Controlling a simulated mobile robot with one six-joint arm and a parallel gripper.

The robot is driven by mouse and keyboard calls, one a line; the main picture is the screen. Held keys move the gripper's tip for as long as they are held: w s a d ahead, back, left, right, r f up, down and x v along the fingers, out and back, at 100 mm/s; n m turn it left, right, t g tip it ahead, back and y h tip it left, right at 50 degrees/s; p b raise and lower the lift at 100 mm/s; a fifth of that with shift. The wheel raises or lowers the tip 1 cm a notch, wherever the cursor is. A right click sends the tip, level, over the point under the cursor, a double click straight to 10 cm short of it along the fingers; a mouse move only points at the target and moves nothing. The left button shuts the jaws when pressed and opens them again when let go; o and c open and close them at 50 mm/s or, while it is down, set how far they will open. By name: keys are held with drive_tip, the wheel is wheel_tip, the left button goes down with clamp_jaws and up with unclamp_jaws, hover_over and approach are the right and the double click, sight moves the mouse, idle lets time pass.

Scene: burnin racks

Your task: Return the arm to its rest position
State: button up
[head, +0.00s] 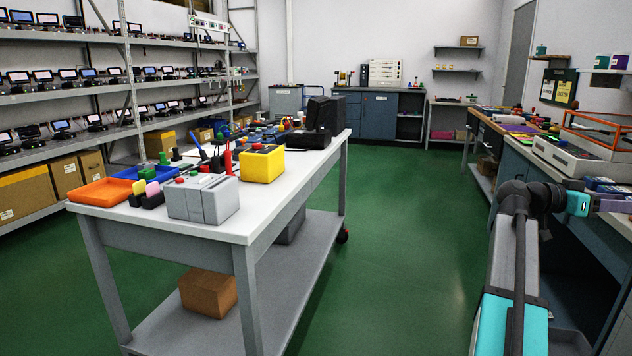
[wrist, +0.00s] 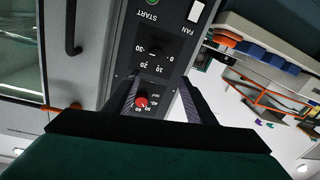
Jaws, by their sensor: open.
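My arm (head: 519,250) rises at the lower right of the head view and bends right to a cyan wrist part (head: 578,203). Its end runs toward the right edge of that view, where the fingers cannot be made out clearly. In the wrist view my gripper (wrist: 158,88) is open, with two dark fingers apart in front of a dark control panel (wrist: 160,28). A red round part (wrist: 142,103) and dial numbers show between the fingers. Nothing is seen held. Whether the fingers touch the panel cannot be told.
The right bench (head: 520,152) carries a white device (head: 580,160) close to my arm. A white-topped table (head: 225,228) with trays and instruments stands left. Green floor (head: 415,220) is clear between them. Shelving (head: 130,75) lines the left wall.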

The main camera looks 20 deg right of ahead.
drive_tip(key=w+a+f+n+t+p, duration=0.25)
drive_tip(key=w+a+f+p, duration=0.25)
drive_tip(key=w+f, duration=0.3)
drive_tip(key=w+a+f+n+t+p, duration=0.2)
drive_tip(key=w+a+f+n+p, duration=0.25)
drive_tip(key=w, duration=0.55)
drive_tip(key=w+a+f+n+t+y+p, duration=0.15)
drive_tip(key=a+f+p, duration=0.25)
drive_tip(key=a+f, duration=0.6)
drive_tip(key=w+a+f+n+t+y+p, duration=0.1)
drive_tip(key=w+a+f+n+y+p, duration=0.3)
drive_tip(key=a+f, duration=0.6)
drive_tip(key=s+a+f+n+g+y+p, duration=0.1)
drive_tip(key=s+a+f+n+y+p, duration=0.2)
drive_tip(key=s+a+f+p, duration=0.75)
drive_tip(key=s+a+f+n+g+y, duration=0.1)
drive_tip(key=s+a+f+n+y, duration=0.2)
drive_tip(key=s+a, duration=0.7)
drive_tip(key=s+a+f+n+g+y, duration=0.2)
drive_tip(key=s+a+f, duration=0.6)
drive_tip(key=a, duration=0.9)
drive_tip(key=s+n+y, duration=0.1)
drive_tip(key=s+y, duration=0.1)
drive_tip(key=s, duration=0.1)
drive_tip(key=shift+s+f, duration=0.15)
drive_tip(key=shift+f, duration=0.05)
